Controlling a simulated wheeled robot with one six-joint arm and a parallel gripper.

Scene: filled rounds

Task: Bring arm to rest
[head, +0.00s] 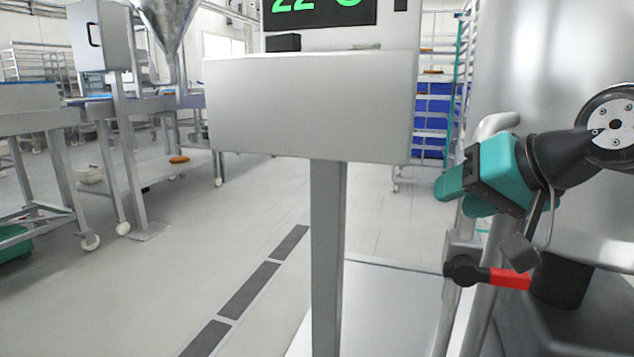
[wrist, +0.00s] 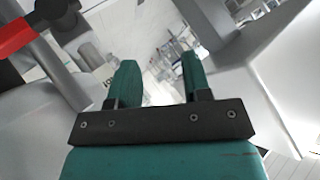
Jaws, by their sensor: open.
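My gripper (head: 458,192) is at the right of the head view, with teal fingers and a black and teal body. It points left, beside the grey metal post and tubing. In the wrist view my gripper (wrist: 156,82) shows two teal fingers standing apart with nothing between them. It is open and empty. My arm's dark wrist links run from it to the right edge of the head view.
A grey box-shaped housing (head: 310,105) on a post (head: 328,250) stands in front, under a green digital display (head: 318,8). A red-handled lever (head: 510,279) sits just below my gripper. A rack with blue crates (head: 432,105) stands behind.

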